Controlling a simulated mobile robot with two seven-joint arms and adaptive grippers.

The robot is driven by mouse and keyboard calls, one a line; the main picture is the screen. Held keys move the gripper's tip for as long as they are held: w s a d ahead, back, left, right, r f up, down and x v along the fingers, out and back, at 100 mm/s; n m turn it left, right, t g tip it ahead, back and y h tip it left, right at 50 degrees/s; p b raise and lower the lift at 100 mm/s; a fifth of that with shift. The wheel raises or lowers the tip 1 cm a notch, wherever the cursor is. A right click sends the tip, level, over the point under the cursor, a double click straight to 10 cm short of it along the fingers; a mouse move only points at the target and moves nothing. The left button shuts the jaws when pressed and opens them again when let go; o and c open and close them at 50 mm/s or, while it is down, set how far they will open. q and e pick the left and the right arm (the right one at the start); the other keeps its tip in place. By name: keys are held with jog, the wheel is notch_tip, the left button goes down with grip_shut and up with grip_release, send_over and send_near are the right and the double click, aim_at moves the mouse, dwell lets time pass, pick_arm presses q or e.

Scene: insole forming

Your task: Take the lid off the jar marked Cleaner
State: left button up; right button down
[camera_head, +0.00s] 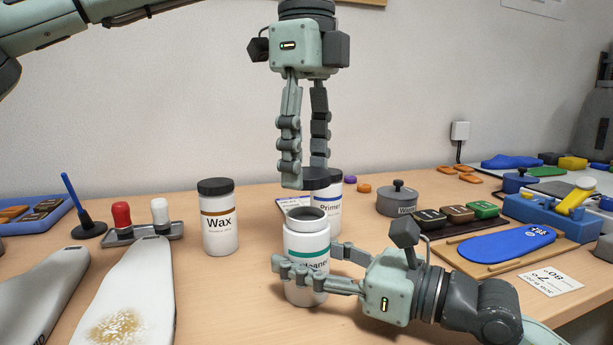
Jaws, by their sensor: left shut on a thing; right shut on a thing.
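The white jar marked Cleaner (307,243), with a green band, stands upright on the table, its top open and dark inside. My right gripper (305,275) is shut around its lower body from the right and partly covers the label. My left gripper (305,180) points down above the jar, shut on a dark lid (316,180). The lid is held clear above the open mouth, and overlaps the jar marked Primer (334,207) behind it.
A jar marked Wax (219,221) with its dark lid on stands to the left. Insole forms (128,290) and a stamp rack (143,235) lie further left. A grey pot (397,201), colour blocks (457,213) and a blue insole (507,243) are on the right.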

jog(key=c, duration=0.6)
grip_release()
jog(key=shift+d, duration=0.1)
jog(key=v, duration=1)
jog(key=shift+s+d+f, duration=0.1)
jog(key=shift+f, duration=0.05)
jog(key=shift+s+d, duration=0.35)
jog(key=shift+d, duration=0.25)
jog(key=shift+s, duration=0.15)
